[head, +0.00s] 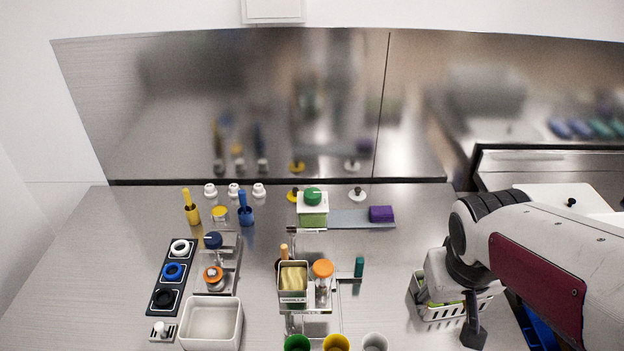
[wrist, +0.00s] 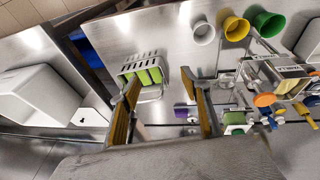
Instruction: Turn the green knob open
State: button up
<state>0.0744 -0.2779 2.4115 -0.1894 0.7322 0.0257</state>
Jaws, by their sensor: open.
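The green knob (head: 313,195) sits on top of a small white box with a green front (head: 313,216), at the back middle of the steel counter. A thin pale mark shows on the knob. In the wrist view, a small green knob (wrist: 238,131) shows to the right of my gripper, partly crowded by other items. My gripper (wrist: 168,98) is open and empty, with its two fingers spread apart. In the head view it hangs at the right, over or near the white basket, well to the right of and nearer than the green knob.
A white basket (head: 440,313) with green items stands beneath my arm. A purple block (head: 381,214) lies on a grey strip right of the knob. A rack with an orange-lidded jar (head: 322,270) stands in front of it. Green, yellow and grey cups line the front. Counter between basket and rack is mostly clear.

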jog(key=w+f+n+t+y, duration=0.15)
jog(key=w+f, duration=0.25)
jog(key=w, duration=0.8)
jog(key=w+f+n+t, duration=0.3)
jog(key=w+f, duration=0.2)
jog(key=w, duration=0.7)
jog(key=n+t+y, duration=0.2)
jog(key=n+y, duration=0.2)
jog(key=y, duration=0.6)
send_near(314, 193)
jog(key=x, duration=0.2)
jog(key=shift+w+a, duration=0.25)
jog(key=shift+w+a+f, duration=0.1)
jog(key=shift+x, duration=3.75)
jog(key=shift+f, duration=0.1)
